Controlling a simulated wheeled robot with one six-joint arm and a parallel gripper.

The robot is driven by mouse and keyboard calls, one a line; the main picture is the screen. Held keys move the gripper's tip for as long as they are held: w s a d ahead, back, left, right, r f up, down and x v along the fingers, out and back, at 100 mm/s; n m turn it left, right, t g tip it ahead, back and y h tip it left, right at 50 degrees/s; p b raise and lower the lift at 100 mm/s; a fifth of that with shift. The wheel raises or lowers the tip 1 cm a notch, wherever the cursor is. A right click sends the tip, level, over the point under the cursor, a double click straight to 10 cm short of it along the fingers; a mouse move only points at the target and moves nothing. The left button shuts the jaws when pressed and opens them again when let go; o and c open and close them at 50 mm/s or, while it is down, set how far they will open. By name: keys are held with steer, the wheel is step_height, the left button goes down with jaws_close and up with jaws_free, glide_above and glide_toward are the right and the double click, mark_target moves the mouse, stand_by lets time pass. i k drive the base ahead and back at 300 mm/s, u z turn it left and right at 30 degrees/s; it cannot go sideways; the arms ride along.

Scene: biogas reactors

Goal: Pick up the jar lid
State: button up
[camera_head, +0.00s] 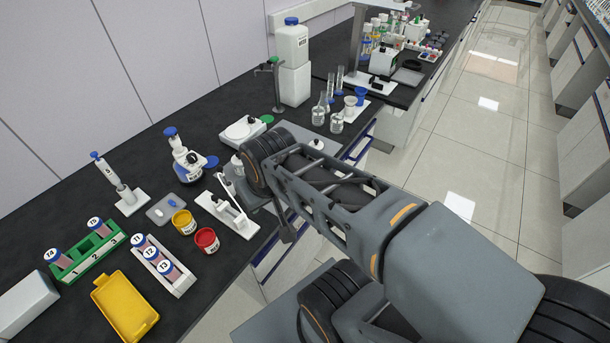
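No jar lid can be named with certainty. A flat blue disc (211,161) lies on the black bench beside a blue-capped bottle (186,165), and a flat green disc (267,118) lies farther back by the tap; either could be a lid. An open yellow jar (184,222) and an open red jar (207,240) stand at the front of the bench. My arm reaches from the lower right to over the bench edge. My gripper (265,210) is at its far end, right of the jars, partly hidden by the arm; its opening does not show clearly.
A white stand (232,216) is close to my gripper. A green rack (95,253), a white tube rack (163,264) and a yellow tray (125,306) are at left. Flasks (319,113) and a large white canister (292,50) stand behind. The floor aisle (480,150) at right is clear.

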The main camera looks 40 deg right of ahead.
mark_target(316, 144)
steer(key=z, duration=0.3)
steer(key=k, duration=0.4)
steer(key=z, duration=0.9)
steer(key=i, duration=0.5)
steer(key=u, duration=0.35)
steer(key=k, duration=0.5)
steer(key=z, duration=1.3)
steer(key=i, duration=1.05)
